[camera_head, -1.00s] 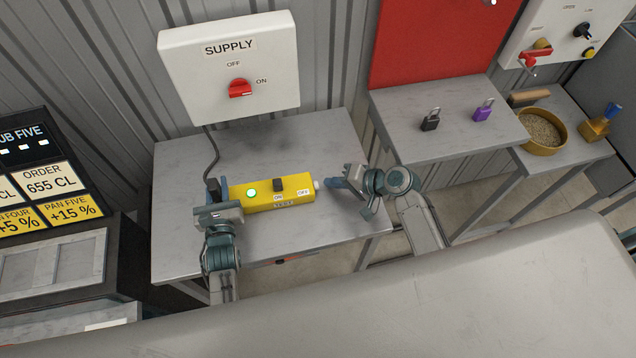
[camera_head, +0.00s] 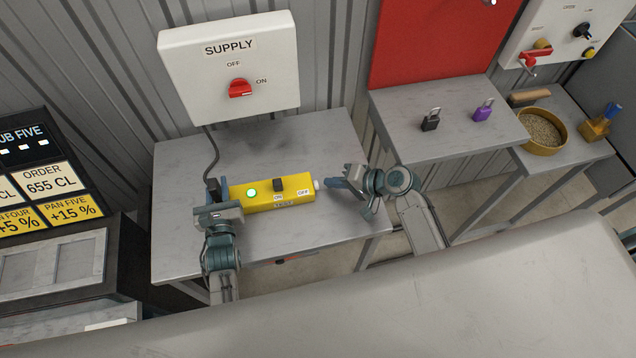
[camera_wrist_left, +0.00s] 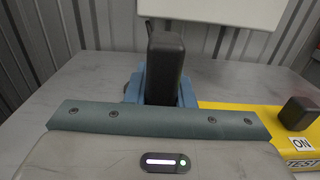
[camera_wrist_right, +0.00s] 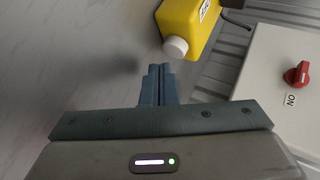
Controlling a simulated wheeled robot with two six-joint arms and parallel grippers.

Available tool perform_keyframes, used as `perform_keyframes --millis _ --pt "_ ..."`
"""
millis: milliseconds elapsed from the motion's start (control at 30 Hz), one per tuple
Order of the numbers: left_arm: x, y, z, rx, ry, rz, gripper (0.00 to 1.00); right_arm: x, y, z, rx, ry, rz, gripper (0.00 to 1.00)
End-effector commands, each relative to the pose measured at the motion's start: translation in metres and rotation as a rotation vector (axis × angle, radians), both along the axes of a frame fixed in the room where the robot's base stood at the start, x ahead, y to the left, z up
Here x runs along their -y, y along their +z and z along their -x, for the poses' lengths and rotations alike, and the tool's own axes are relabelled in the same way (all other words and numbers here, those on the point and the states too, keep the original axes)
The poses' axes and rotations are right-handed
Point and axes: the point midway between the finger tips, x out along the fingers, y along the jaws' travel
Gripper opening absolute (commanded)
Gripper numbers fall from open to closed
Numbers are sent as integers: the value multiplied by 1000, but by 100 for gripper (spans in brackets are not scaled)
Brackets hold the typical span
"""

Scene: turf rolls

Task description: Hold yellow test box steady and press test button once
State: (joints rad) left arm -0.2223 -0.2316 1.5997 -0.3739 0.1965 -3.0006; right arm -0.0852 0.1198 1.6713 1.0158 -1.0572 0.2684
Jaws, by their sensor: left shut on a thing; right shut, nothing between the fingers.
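The yellow test box (camera_head: 265,205) lies on the grey table below the supply panel, with a lit green lamp (camera_head: 252,193), a black switch (camera_head: 278,184) and ON, OFF and TEST labels. A white round button (camera_head: 318,184) sticks out of its right end; it also shows in the right wrist view (camera_wrist_right: 175,47). My left gripper (camera_head: 214,189) is shut on an upright black block (camera_wrist_left: 165,65) at the box's left end. My right gripper (camera_head: 330,183) is shut and empty. Its fingertips (camera_wrist_right: 159,68) are close to the button, apparently a small gap away.
The white supply panel (camera_head: 180,70) with a red knob (camera_head: 240,88) stands behind, and a black cable (camera_head: 212,150) runs down from it. The table (camera_head: 290,140) is clear behind the box. Another table (camera_head: 455,150) at right holds a black and a purple padlock.

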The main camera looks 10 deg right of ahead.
Motion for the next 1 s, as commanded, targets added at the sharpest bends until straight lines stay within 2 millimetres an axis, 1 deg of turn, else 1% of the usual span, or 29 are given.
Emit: perform_keyframes --millis 33,667,1000 --pt "0 -4 1 -9 -1 0 0 0 0 0 0 0 0 0" --pt "0 -4 1 -8 -1 0 0 0 0 0 0 0 0 0" --pt "0 -4 1 -8 0 0 0 -9 -1 -2 0 0 0 0"
